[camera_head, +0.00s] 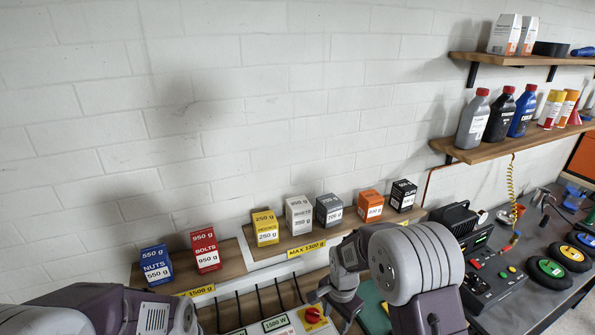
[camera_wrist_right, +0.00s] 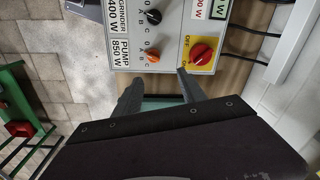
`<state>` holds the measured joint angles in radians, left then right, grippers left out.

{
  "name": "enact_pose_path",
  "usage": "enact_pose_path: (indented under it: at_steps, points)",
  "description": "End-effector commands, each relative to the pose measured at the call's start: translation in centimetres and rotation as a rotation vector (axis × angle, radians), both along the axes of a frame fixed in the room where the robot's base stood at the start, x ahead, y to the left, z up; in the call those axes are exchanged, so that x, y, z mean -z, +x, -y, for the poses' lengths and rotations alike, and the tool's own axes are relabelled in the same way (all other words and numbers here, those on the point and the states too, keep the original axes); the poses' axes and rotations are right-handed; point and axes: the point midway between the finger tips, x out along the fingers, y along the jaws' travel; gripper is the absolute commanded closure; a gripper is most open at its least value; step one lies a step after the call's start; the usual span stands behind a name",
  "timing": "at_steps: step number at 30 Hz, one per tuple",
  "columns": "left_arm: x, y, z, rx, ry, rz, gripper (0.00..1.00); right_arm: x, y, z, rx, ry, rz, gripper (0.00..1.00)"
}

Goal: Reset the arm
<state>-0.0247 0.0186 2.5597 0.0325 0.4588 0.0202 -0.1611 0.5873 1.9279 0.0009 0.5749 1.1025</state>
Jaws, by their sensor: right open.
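My right arm (camera_head: 425,270) comes in from the lower right in the head view and bends back toward the wall. Its gripper (camera_head: 318,298) is above a control box (camera_head: 292,326) with a red knob (camera_head: 313,314) on a yellow plate. In the right wrist view the right gripper (camera_wrist_right: 160,90) is open, its two dark fingers apart with nothing between them. The red knob (camera_wrist_right: 201,54) is ahead of the right-hand finger there, and black and orange knobs sit beside it. My left arm (camera_head: 120,312) shows at the lower left; its gripper is out of view.
Boxes stand on two wooden platforms: blue (camera_head: 156,265) and red (camera_head: 205,251) left, yellow (camera_head: 265,228) and several others right. Bottles (camera_head: 473,119) stand on a wall shelf (camera_head: 520,141). A dark workbench (camera_head: 535,235) with a keyed device (camera_head: 492,284) lies at right.

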Motion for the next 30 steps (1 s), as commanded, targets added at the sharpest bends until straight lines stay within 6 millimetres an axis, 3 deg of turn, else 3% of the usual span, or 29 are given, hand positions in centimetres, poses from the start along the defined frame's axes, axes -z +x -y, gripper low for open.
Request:
enact_pose_path:
  at_steps: [1, 2, 6, 9, 13, 19, 30]
  points:
    - [2.2, 0.0, 0.0, 0.0, 0.0, -0.001, 0.64, 0.1, 0.2, 0.8, 0.022, 0.006, 0.038, 0.52]
    - [3.0, 0.0, 0.0, 0.0, 0.0, -0.001, 0.64, -0.2, -0.3, 1.4, 0.036, 0.008, 0.054, 0.52]
    - [6.2, 0.0, 0.0, 0.0, 0.0, -0.001, 0.64, -0.7, -5.3, 4.0, -0.088, -0.002, 0.106, 0.52]
    - [7.1, 0.0, 0.0, 0.0, 0.0, -0.001, 0.64, -0.2, -9.9, 5.0, -0.345, -0.029, 0.106, 0.52]
    - [6.6, 0.0, 0.0, 0.0, 0.0, -0.001, 0.64, 0.6, -13.8, 5.1, -0.651, -0.044, 0.064, 0.52]
    - [6.6, 0.0, 0.0, 0.0, 0.0, 0.0, 0.64, 0.9, -14.3, 5.1, -0.901, -0.062, 0.06, 0.52]
    - [6.6, 0.0, 0.0, 0.0, 0.0, -0.001, 0.64, 1.0, -14.2, 5.1, -0.918, -0.063, 0.061, 0.52]
